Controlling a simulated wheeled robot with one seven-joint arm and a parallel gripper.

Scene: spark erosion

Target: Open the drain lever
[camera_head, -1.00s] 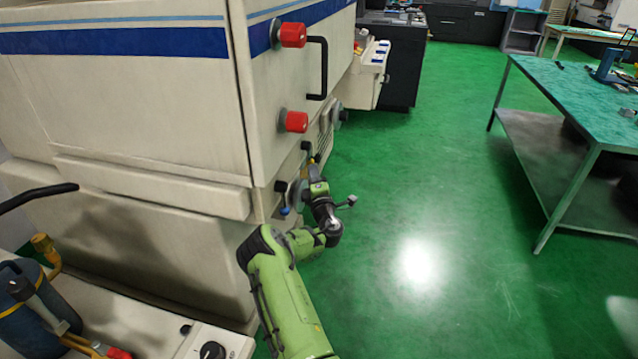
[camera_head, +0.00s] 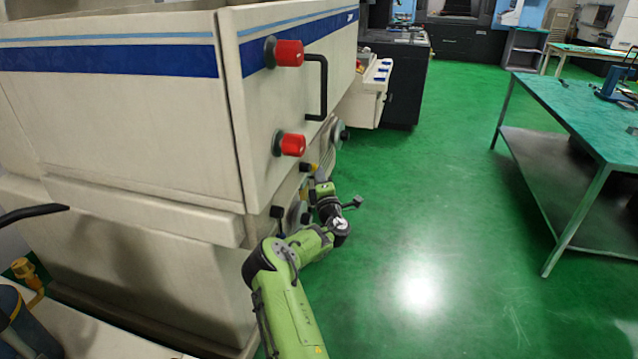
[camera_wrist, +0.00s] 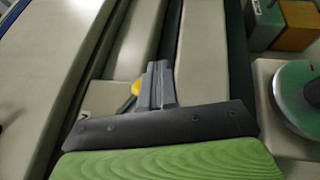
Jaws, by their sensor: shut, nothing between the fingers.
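My gripper (camera_head: 320,174) is shut and empty, low beside the cream machine's side in the head view. In the wrist view its grey fingers (camera_wrist: 157,80) are together and point at the machine. A yellow rounded part (camera_wrist: 135,87) shows just left of the fingertips, partly hidden by them; whether they touch cannot be told. A small yellow part (camera_head: 312,167) shows at the fingertips in the head view. A black knob (camera_head: 277,212) and a blue-tipped part (camera_head: 281,235) sit lower on the machine's side. Which part is the drain lever is not clear; my arm hides some of this area.
Two red knobs (camera_head: 289,53) (camera_head: 292,144) and a black handle (camera_head: 323,88) stick out from the cream machine (camera_head: 120,130) above my gripper. A round metal disc (camera_wrist: 298,97) is at the wrist view's right. Green floor is clear toward the table (camera_head: 575,115).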

